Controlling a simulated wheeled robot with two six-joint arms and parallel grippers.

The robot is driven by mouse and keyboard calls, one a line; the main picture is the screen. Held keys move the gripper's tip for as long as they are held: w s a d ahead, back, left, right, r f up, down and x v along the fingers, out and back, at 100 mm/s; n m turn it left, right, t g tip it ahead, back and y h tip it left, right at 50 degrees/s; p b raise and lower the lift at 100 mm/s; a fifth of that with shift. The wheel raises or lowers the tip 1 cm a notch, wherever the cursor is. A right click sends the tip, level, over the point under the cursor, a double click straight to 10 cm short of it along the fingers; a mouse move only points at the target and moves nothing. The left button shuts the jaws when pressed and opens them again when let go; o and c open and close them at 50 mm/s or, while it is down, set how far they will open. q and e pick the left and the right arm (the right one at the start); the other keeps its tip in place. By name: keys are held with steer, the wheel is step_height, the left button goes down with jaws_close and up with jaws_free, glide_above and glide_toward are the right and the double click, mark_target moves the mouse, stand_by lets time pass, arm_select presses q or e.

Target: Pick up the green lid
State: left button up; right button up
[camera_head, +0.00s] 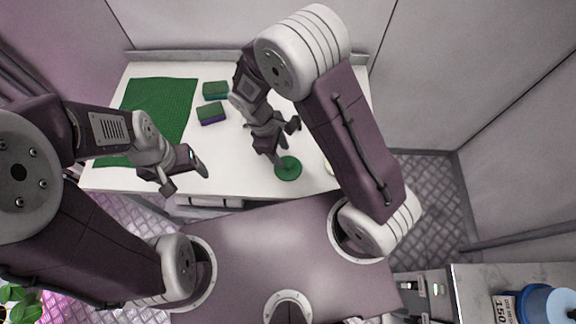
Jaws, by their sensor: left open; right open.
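The green lid (289,169) is a round dark green disc lying on the white table (245,178) near its front edge. My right gripper (284,143) is just above and behind the lid, pointing down towards it. It is open with nothing seen between its fingers; I cannot tell whether a fingertip touches the lid. My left gripper (187,178) is open and empty over the table's front left part, well left of the lid.
A green mat (160,105) covers the table's left side. Two green-topped blocks, one teal-sided (216,90) and one purple-sided (211,112), lie beside it. A pale round thing (328,166) is partly hidden by my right arm. Walls close in behind the table.

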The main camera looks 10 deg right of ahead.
mark_target(288, 164)
steer(key=x, duration=0.4)
steer(key=shift+s+d+f, duration=0.1)
steer(key=shift+s+d, duration=0.15)
steer(key=shift+s, duration=0.1)
steer(key=shift+d+f, duration=0.1)
steer(key=shift+f, duration=0.15)
jaws_close()
